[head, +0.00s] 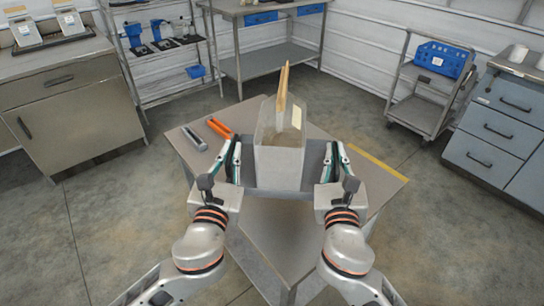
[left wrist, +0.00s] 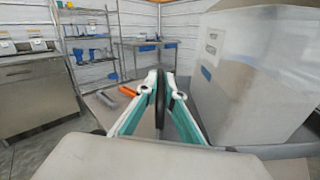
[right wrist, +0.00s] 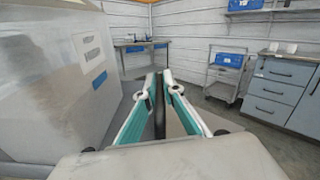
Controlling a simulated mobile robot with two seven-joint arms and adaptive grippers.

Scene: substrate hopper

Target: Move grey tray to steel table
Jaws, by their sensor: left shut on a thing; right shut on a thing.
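The grey tray (head: 317,160) is at the near side of the work table, with a translucent bin (head: 279,165) standing in it. The bin hides much of the tray. My left gripper (head: 235,147) is shut on the tray's left side; in the left wrist view its fingers (left wrist: 160,78) close around a thin dark edge. My right gripper (head: 335,147) is shut on the tray's right side; the right wrist view shows its fingers (right wrist: 159,78) closed likewise. I cannot tell whether the tray touches the table. A steel table (head: 272,52) stands at the back.
The work table (head: 345,148) also holds an orange tool (head: 220,127) and a grey tool (head: 194,138) at its left. A wooden-looking implement (head: 283,90) sticks up from the bin. A cart (head: 418,113) with a blue crate (head: 442,59) stands at right. Open floor lies between the tables.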

